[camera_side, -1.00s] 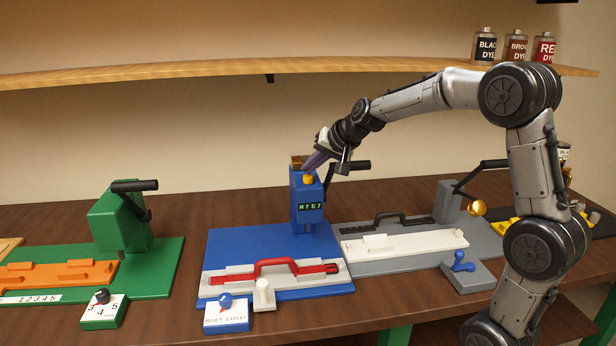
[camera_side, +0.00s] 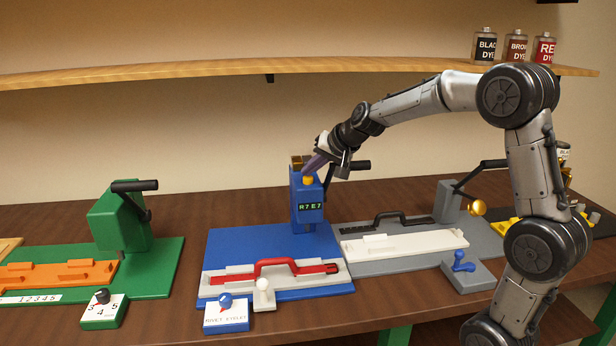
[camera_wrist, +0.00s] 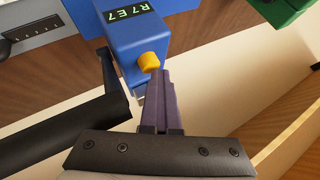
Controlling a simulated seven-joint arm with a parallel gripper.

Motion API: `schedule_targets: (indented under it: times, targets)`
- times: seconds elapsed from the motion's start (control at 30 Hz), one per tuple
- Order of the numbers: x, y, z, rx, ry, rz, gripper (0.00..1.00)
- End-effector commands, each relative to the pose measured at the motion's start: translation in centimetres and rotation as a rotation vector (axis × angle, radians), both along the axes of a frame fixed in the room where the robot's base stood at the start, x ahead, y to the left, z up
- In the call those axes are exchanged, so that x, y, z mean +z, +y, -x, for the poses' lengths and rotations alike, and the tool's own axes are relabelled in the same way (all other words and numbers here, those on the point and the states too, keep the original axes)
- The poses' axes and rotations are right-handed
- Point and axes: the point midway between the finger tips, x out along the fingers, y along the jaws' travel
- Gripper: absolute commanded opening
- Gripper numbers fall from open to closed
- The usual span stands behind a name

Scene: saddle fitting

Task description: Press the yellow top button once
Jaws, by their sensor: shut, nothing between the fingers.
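The yellow top button (camera_side: 308,181) sits on top of the blue press (camera_side: 307,205), whose small display reads R7 E7. In the wrist view the button (camera_wrist: 149,61) is a short yellow cylinder on the blue housing (camera_wrist: 126,30). My gripper (camera_side: 309,172) is shut and empty, tilted down at the button from the upper right. In the wrist view its purple fingertips (camera_wrist: 160,75) lie right beside the button and overlap its lower edge. I cannot tell whether they touch it or how far it is pressed in.
The press's black lever (camera_side: 350,166) sticks out to the right, close beside my gripper; it also shows in the wrist view (camera_wrist: 65,130). A green press (camera_side: 118,220) stands to the left and a grey one (camera_side: 447,203) to the right. A shelf (camera_side: 250,70) runs above.

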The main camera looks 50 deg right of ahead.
Motion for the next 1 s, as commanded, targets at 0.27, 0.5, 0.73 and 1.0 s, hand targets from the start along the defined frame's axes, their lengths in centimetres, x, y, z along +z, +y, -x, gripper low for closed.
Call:
schedule_targets:
  times: [0.27,0.5,0.73,1.0]
  targets:
    - [-1.0,0.1,0.2,0.001,0.015,-0.006,0.0]
    - [-1.5,0.0,0.3,0.0,0.021,-0.008,0.0]
    - [-1.6,0.0,0.3,0.0,0.024,-0.009,0.0]
    - [-0.9,0.0,0.3,0.001,0.022,-0.008,0.0]
